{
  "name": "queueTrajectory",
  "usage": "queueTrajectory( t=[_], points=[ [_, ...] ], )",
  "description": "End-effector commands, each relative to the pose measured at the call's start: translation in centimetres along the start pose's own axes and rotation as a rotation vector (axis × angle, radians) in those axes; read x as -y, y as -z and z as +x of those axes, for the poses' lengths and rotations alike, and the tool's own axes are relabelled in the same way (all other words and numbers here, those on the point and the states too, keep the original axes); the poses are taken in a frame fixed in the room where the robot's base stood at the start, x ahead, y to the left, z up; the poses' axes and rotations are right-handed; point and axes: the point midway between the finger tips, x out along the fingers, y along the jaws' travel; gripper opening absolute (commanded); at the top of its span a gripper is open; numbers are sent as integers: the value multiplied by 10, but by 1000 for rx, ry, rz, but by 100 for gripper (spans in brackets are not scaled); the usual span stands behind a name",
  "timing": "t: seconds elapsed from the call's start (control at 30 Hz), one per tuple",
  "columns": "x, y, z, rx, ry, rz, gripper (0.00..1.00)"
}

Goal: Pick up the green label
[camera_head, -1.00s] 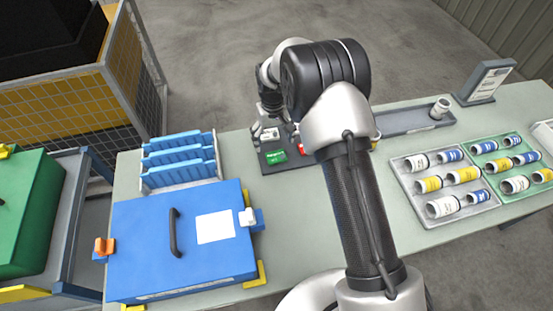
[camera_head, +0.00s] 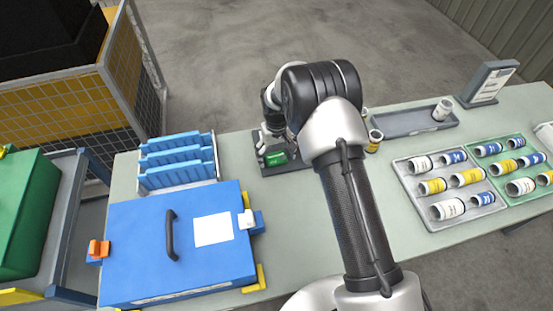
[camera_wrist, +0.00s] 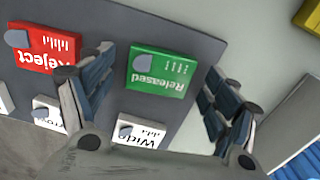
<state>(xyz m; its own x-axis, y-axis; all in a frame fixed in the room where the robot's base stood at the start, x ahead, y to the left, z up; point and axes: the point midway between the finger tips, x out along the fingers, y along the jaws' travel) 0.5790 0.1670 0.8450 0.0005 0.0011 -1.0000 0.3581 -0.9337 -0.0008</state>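The green label (camera_wrist: 158,72), printed "Released", lies flat on a dark grey board (camera_wrist: 200,45) in the wrist view. It also shows in the head view (camera_head: 276,159), beside my gripper. My gripper (camera_wrist: 158,62) is open, with one finger on each side of the green label in the wrist view. A gap shows between each finger and the label, and nothing is held. I cannot tell the exact height of the fingertips above the board.
A red "Reject" label (camera_wrist: 47,47) lies left of the left finger. White labels (camera_wrist: 138,132) lie near the gripper's palm. In the head view, a blue rack (camera_head: 178,160) and blue case (camera_head: 180,245) stand left; a tray of rolls (camera_head: 450,190) is right.

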Motion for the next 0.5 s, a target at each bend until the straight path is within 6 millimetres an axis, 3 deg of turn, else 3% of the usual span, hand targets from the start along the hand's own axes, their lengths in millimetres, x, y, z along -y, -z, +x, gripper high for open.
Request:
queueTrajectory(
  t=[0.5],
  points=[
    [0,0,0,0,0,0,44]
  ],
)
